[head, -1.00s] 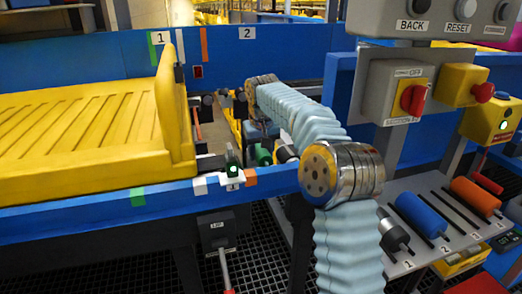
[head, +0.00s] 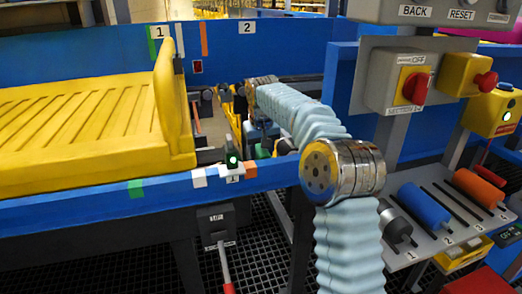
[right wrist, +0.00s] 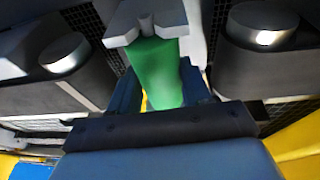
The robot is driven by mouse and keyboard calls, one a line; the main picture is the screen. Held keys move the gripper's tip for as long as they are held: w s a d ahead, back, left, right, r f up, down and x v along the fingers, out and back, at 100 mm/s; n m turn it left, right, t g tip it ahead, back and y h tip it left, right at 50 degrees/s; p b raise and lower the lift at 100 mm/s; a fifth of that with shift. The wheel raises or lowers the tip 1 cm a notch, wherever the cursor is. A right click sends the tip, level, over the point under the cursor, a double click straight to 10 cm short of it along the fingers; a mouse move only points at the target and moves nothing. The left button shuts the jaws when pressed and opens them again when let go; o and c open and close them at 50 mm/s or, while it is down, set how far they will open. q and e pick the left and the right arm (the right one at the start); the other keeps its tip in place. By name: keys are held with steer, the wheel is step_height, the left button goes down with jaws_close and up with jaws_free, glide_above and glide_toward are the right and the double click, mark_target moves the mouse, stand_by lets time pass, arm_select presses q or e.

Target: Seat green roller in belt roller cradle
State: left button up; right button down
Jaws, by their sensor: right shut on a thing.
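The green roller (right wrist: 157,72) is between the two blue fingers of my right gripper (right wrist: 160,92), which is shut on it. A light grey bracket (right wrist: 150,14), which looks like part of the cradle, is at the roller's far end; I cannot tell whether the roller is seated in it. In the head view my right gripper (head: 262,136) reaches down into the gap in the conveyor, right of the yellow tray. There the roller is mostly hidden behind the gripper and the near rail. My left gripper is not in view.
Dark housings with metal rollers (right wrist: 65,52) flank the gap. The yellow tray (head: 85,110) ends just left of it. The blue near rail (head: 100,206) runs in front. On the right, a rack holds a blue roller (head: 424,206) and an orange roller (head: 478,188), below control boxes.

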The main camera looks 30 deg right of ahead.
steer(key=shift+f, duration=0.15)
steer(key=shift+c, duration=2.1)
jaws_free()
steer(key=p+v, duration=0.3)
steer(key=v, duration=1.1)
steer(key=shift+s+f, duration=0.1)
steer(key=shift+s, duration=0.05)
